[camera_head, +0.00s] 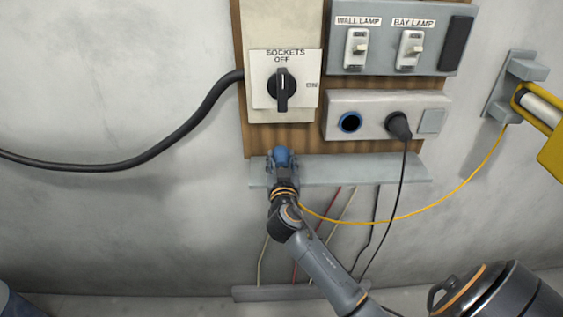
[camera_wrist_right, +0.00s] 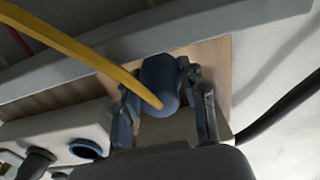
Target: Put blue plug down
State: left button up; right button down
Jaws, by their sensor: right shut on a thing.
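The blue plug (camera_head: 282,156) is between the fingers of my right gripper (camera_head: 283,166), at the left end of the grey shelf (camera_head: 350,169) below the socket panel. In the right wrist view the plug (camera_wrist_right: 160,84) sits between both fingers of the gripper (camera_wrist_right: 163,100), with a yellow cable running from its end. Whether the plug touches the shelf I cannot tell. The blue-ringed socket (camera_head: 350,122) is empty, above and right of the plug. My left gripper is not in view.
A black plug (camera_head: 399,125) fills the other socket, its cable hanging down. The yellow cable (camera_head: 395,219) loops right to a yellow lamp (camera_head: 540,125). A rotary switch (camera_head: 283,88) is above the gripper. Thin wires run below the shelf, whose right part is clear.

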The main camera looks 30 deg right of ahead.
jog(key=shift+f, duration=0.65)
jog(key=shift+f, duration=0.1)
jog(key=shift+f+b, duration=0.55)
jog(key=shift+b, duration=0.3)
jog(key=c, duration=0.7)
grip_release()
jog(key=shift+c, duration=0.2)
